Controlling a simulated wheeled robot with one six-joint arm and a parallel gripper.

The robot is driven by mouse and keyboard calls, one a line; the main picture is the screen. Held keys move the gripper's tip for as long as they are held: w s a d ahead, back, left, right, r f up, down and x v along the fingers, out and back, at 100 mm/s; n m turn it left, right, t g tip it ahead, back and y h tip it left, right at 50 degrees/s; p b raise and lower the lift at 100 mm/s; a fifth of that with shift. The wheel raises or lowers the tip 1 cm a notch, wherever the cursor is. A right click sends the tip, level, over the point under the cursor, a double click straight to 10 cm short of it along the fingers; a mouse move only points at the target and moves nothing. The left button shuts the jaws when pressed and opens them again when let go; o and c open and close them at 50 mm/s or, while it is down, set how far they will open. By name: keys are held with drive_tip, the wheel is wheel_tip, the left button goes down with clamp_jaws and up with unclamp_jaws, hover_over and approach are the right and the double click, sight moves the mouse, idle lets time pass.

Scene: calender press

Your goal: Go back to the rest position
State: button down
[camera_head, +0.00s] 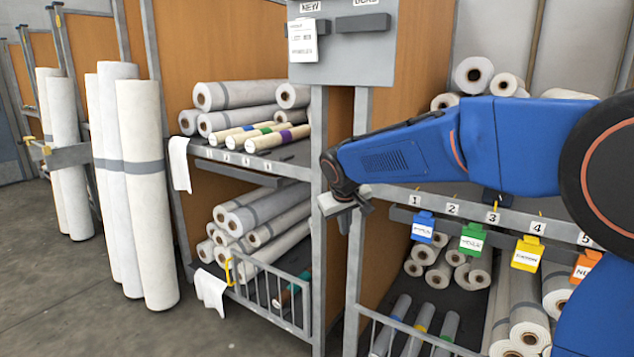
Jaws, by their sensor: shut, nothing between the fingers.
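My gripper (345,205) hangs at the end of my blue arm, in front of the grey post between the two racks. It is shut and holds nothing. Its fingers are small in view and partly hidden by the wrist. My arm reaches in from the right side of the picture and covers part of the right rack's upper shelf.
A rail with numbered labels carries coloured tags: blue (423,227), green (472,240), yellow (527,253) and orange (585,270). Racks hold several rolls (240,94). A grey panel (343,45) hangs above. Tall rolls (145,190) stand left. The floor (90,300) is clear at front left.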

drive_tip(key=s+d+r+m, duration=0.1)
drive_tip(key=s+d, duration=0.7)
drive_tip(key=s, duration=0.2)
drive_tip(key=s+d+r+m, duration=0.1)
drive_tip(key=s+d+m, duration=0.1)
drive_tip(key=s+d, duration=0.75)
drive_tip(key=s+d+f, duration=0.2)
drive_tip(key=s+f, duration=0.2)
drive_tip(key=s, duration=0.6)
drive_tip(key=s+d+f+m, duration=0.1)
drive_tip(key=s+f, duration=0.3)
drive_tip(key=s, duration=0.6)
drive_tip(key=shift+s+d+m+g+y, duration=0.2)
drive_tip(key=shift+d+m+g+y, duration=0.1)
drive_tip(key=shift+d+g+y, duration=0.1)
